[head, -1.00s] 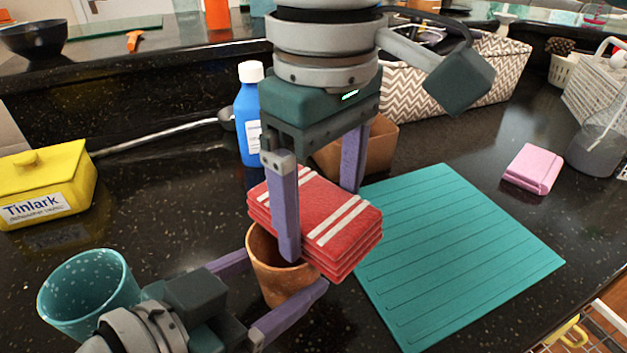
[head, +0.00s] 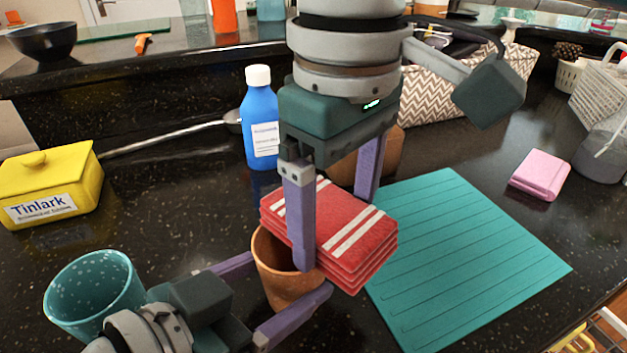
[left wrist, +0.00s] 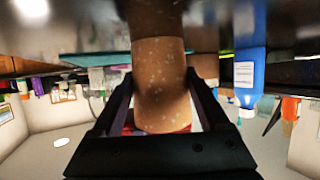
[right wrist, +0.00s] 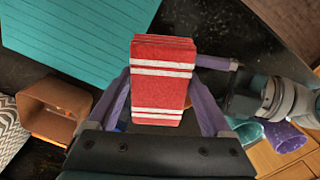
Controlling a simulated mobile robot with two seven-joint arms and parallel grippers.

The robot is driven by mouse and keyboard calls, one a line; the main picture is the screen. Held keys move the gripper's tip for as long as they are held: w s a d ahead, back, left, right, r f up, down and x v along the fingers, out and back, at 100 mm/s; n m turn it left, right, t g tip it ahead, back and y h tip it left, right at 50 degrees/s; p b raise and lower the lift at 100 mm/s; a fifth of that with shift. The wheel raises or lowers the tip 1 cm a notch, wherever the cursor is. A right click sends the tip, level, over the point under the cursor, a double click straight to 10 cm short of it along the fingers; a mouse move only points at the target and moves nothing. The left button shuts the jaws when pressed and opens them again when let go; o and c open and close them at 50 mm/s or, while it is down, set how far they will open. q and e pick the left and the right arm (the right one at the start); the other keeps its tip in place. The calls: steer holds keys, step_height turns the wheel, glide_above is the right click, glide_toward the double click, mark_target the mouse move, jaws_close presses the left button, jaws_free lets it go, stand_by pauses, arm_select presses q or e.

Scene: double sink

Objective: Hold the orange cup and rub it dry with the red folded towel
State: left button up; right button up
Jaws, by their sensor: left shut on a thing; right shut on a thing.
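The orange cup (head: 279,279) stands low in the middle of the head view, its mouth partly covered by the towel. My left gripper (head: 290,278) is shut on the cup from the left; the left wrist view shows the cup (left wrist: 161,95) between its fingers. The red folded towel (head: 345,235) with white stripes is at the cup's rim, over its right side. My right gripper (head: 335,215) comes from above and is shut on the towel, which also shows between its fingers in the right wrist view (right wrist: 162,85). I cannot tell whether towel and cup touch.
A teal mat (head: 465,260) lies to the right, a pink sponge-like block (head: 540,175) beyond it. A teal speckled cup (head: 92,295) and yellow box (head: 50,185) are left. A blue bottle (head: 260,120) and brown holder (head: 385,155) stand behind.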

steer(key=shift+w+a, duration=1.55)
steer(key=shift+a, duration=0.05)
steer(key=shift+s+d, duration=1.55)
steer(key=shift+d, duration=0.1)
steer(key=shift+w+a, duration=1.5)
steer(key=shift+a, duration=0.1)
steer(key=shift+w+a+r, duration=0.1)
steer(key=shift+w+r, duration=0.05)
steer(key=shift+r, duration=3.9)
arm_select(q)
steer(key=o, duration=1.3)
steer(key=shift+o, duration=0.2)
